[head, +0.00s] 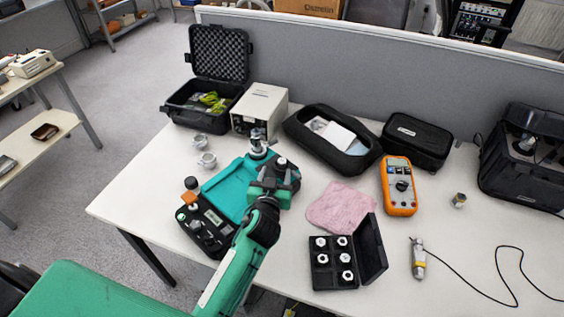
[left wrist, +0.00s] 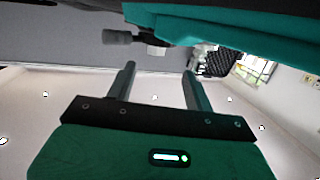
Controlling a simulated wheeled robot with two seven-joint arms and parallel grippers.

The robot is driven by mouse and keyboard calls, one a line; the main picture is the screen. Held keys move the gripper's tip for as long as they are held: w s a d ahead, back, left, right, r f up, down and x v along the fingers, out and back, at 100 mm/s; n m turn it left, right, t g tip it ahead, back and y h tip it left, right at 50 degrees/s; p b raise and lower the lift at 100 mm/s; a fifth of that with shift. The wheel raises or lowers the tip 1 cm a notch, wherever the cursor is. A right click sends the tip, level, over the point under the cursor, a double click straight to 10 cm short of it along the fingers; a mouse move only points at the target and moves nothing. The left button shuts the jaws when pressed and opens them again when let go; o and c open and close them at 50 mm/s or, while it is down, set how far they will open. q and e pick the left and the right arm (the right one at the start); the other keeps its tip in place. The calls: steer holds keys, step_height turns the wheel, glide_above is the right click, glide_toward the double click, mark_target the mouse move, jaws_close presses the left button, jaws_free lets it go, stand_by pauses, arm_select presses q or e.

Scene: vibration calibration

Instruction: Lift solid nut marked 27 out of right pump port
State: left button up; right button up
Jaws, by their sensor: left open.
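A teal pump-like unit (head: 226,188) stands on the table left of centre, with a silver cylindrical fitting (head: 258,143) upright at its back and a black control panel in front. My left gripper (head: 278,172) is over the unit's right side and hides part of it. In the left wrist view its two fingers (left wrist: 159,70) are apart with nothing held between them. A teal surface (left wrist: 220,30) spans the top of that view. I cannot make out the nut marked 27 or the right port; no number is readable. My right gripper is out of view.
An open black case (head: 322,280) holds several white-topped nuts. A pink cloth (head: 340,207), an orange multimeter (head: 398,187) and a cabled silver sensor (head: 418,258) lie to the right. A white box (head: 259,108) and a black pouch (head: 330,140) stand behind.

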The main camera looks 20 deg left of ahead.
mark_target(281, 164)
arm_select(q)
steer(key=x, duration=0.3)
steer(key=p+x, duration=0.1)
steer(key=shift+w+d+f, duration=0.25)
steer(key=shift+w+d, duration=0.05)
steer(key=shift+w, duration=0.05)
steer(key=shift+w+f, duration=0.1)
steer(key=shift+w, duration=0.2)
steer(key=c, duration=1.1)
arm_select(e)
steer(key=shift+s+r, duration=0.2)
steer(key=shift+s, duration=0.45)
